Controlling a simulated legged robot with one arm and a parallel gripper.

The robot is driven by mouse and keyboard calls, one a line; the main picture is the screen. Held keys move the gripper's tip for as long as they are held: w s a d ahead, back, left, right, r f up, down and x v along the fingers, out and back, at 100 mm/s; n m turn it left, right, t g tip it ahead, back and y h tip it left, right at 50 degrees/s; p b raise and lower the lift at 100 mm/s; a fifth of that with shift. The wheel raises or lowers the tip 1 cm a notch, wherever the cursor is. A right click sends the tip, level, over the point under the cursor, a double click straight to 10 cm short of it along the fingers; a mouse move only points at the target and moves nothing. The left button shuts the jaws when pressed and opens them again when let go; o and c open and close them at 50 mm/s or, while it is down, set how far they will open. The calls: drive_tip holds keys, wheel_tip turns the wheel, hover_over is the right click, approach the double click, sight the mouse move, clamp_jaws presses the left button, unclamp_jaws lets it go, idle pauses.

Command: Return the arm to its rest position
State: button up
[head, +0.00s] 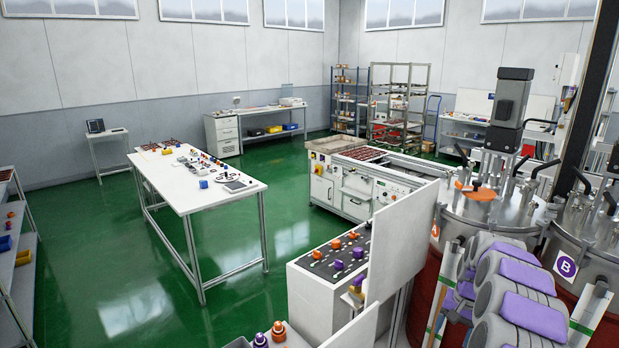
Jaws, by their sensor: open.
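Grey rounded links with purple panels, which look like my own arm, fill the lower right of the head view. They stand in front of a red drum with a steel lid (488,208). I cannot make out any jaws or fingertips of my gripper. The far end of the arm is hidden or too cluttered to tell.
A second steel-lidded drum with a purple B label (566,264) stands at the right edge. A white stand with orange and purple connectors (318,277) is left of the drums. A white worktable (190,198) stands further left. Green floor (125,290) is open around it.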

drive_tip(key=s+a+r+n+b, duration=0.1)
drive_tip(key=s+a+r+n, duration=0.1)
drive_tip(key=s+a+r, duration=0.5)
drive_tip(key=s+a+r+n+b, duration=0.1)
drive_tip(key=s+a+r+n, duration=0.2)
drive_tip(key=s+a, duration=0.7)
drive_tip(key=s+a+f+n+g, duration=0.1)
drive_tip(key=s+a, duration=0.3)
drive_tip(key=s, duration=0.8)
drive_tip(key=s+a+f+n+g+h+b, duration=0.1)
drive_tip(key=s+a, duration=0.3)
drive_tip(key=s, duration=0.9)
drive_tip(key=shift+s+f+b, duration=0.15)
drive_tip(key=shift+f+b, duration=0.1)
drive_tip(key=shift+b, duration=0.05)
